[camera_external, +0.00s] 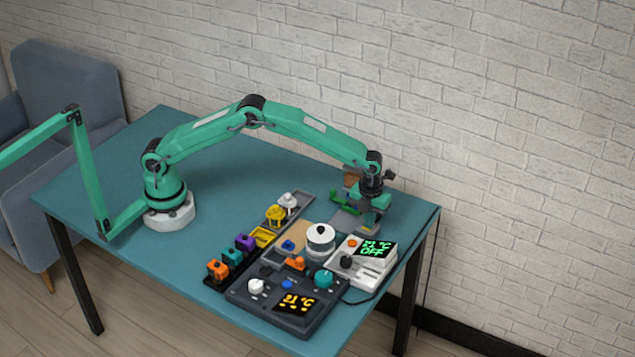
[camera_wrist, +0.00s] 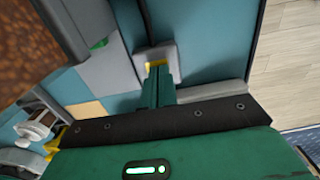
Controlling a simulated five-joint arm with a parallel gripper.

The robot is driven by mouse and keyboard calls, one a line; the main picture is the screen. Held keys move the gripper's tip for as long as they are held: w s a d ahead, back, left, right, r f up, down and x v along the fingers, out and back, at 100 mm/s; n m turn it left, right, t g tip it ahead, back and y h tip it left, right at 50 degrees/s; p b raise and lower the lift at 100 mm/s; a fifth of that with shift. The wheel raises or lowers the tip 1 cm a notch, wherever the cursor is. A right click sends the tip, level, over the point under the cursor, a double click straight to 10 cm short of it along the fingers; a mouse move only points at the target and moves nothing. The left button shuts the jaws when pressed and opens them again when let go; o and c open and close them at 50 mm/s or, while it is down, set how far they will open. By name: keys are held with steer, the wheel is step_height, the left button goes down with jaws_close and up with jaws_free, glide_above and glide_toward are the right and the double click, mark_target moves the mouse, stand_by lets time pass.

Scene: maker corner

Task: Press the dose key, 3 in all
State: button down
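My gripper (camera_external: 366,226) points down at the far right of the table, over a grey base (camera_external: 343,221). In the wrist view my gripper's green fingers (camera_wrist: 157,72) lie together with nothing seen between them. Their tips are at a grey housing (camera_wrist: 143,57) with a yellow part (camera_wrist: 153,65) showing inside it. This yellow part looks like the dose key, but the fingers hide most of it, and I cannot tell whether they touch it or whether it is pressed. A brown-filled hopper (camera_wrist: 32,45) is at the upper left of the wrist view; it also shows behind my gripper (camera_external: 351,177).
A dark control panel (camera_external: 265,307) with knobs and an orange display stands in front. A white device (camera_external: 377,272) with a green display reading OFF and a white round pot (camera_external: 320,240) are close by. Coloured pieces line the left.

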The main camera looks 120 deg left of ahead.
steer(key=shift+s+d+f, duration=0.1)
steer(key=shift+s+f, duration=0.15)
steer(key=shift+f, duration=0.3)
step_height(320, 180, up, 15)
steer(key=shift+w, duration=0.25)
steer(key=shift+r, duration=0.15)
stand_by(2.7)
